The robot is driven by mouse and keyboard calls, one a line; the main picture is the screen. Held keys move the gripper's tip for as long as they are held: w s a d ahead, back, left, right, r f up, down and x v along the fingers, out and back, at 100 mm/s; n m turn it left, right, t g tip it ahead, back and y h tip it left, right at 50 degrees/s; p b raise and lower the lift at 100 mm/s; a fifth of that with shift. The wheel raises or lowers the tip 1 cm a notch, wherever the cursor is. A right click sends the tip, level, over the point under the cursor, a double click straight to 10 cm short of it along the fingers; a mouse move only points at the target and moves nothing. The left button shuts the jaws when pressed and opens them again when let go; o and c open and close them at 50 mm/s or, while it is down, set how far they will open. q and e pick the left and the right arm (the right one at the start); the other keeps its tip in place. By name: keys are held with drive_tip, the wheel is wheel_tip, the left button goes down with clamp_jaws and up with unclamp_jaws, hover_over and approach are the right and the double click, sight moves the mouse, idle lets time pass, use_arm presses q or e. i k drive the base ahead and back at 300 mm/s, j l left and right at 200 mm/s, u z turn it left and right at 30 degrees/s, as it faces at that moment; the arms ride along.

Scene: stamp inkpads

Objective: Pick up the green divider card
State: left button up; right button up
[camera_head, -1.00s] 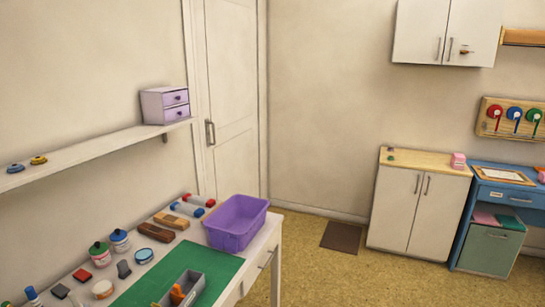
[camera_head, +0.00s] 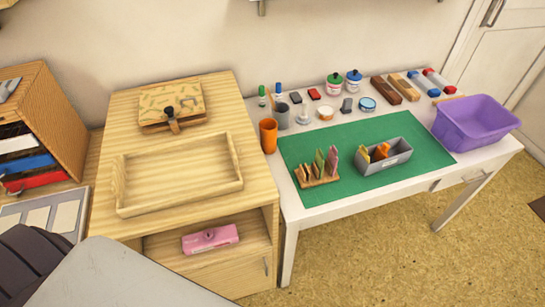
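A small wooden rack (camera_head: 318,183) stands on the left part of the green mat (camera_head: 428,150), on the white table. Several upright cards stand in it. One looks like the green divider card (camera_head: 319,163), between tan cards on its left and a pink card (camera_head: 332,161) on its right. A grey box (camera_head: 396,157) just to the right holds orange and yellowish cards (camera_head: 381,151). Neither of my grippers is in view.
An orange cup (camera_head: 268,136) stands left of the mat. Jars, bottles and blocks line the table's back, and a purple bin (camera_head: 476,124) stands at its right end. A wooden cabinet with an empty tray (camera_head: 180,203) adjoins on the left. The mat's front right is clear.

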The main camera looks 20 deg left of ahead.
sight(319, 161)
drive_tip(key=u, duration=0.3)
drive_tip(key=i+l+u, duration=0.2)
drive_tip(key=l, duration=0.15)
drive_tip(key=i+l+u, duration=0.25)
drive_tip(key=l, duration=0.15)
drive_tip(key=k, duration=0.05)
